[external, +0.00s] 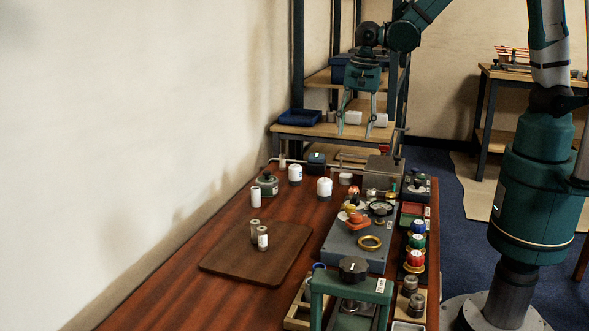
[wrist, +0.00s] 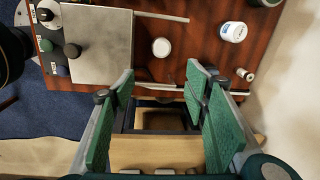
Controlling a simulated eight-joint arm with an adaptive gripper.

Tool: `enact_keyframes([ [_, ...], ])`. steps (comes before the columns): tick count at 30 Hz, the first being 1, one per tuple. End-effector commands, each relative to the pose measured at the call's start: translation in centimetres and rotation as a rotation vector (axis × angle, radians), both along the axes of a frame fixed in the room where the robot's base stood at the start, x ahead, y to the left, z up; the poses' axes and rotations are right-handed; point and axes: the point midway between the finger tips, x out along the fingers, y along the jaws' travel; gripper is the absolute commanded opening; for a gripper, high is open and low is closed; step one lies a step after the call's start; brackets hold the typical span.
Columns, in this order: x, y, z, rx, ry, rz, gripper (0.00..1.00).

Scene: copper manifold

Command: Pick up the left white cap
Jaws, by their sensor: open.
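Two white-topped round containers stand on the brown table, a left one (external: 295,174) and a right one (external: 324,187). A short white round piece (external: 346,179) sits right of them; it also shows in the wrist view (wrist: 161,47). A white jar (wrist: 233,31) also stands at upper right there. Which of these is the left white cap I cannot tell for certain. My gripper (external: 354,129) is open and empty, high beyond the table's far end and apart from these things. Its green finger pads (wrist: 160,95) frame only shelf and dark box below.
Two white cylinders (external: 380,120) show behind my fingers near the wooden shelf (external: 318,132), beside a blue tray (external: 299,117). A brown board (external: 257,254) with small cylinders lies at front left. A grey panel (external: 352,245) with fittings crowds the right side.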

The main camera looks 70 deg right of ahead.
Motion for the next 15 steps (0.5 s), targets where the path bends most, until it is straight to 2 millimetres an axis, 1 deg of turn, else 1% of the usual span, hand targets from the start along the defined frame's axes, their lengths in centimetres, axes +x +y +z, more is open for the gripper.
enact_keyframes([
  [1,0.4,0.3,-0.9,0.001,0.011,-0.027,0.46],
  [9,1.7,1.3,-5.2,0.004,0.068,-0.187,0.46],
  [12,1.9,1.6,-6.3,0.003,0.083,-0.229,0.46],
  [15,2.0,1.7,-7.1,0.002,0.092,-0.256,0.46],
])
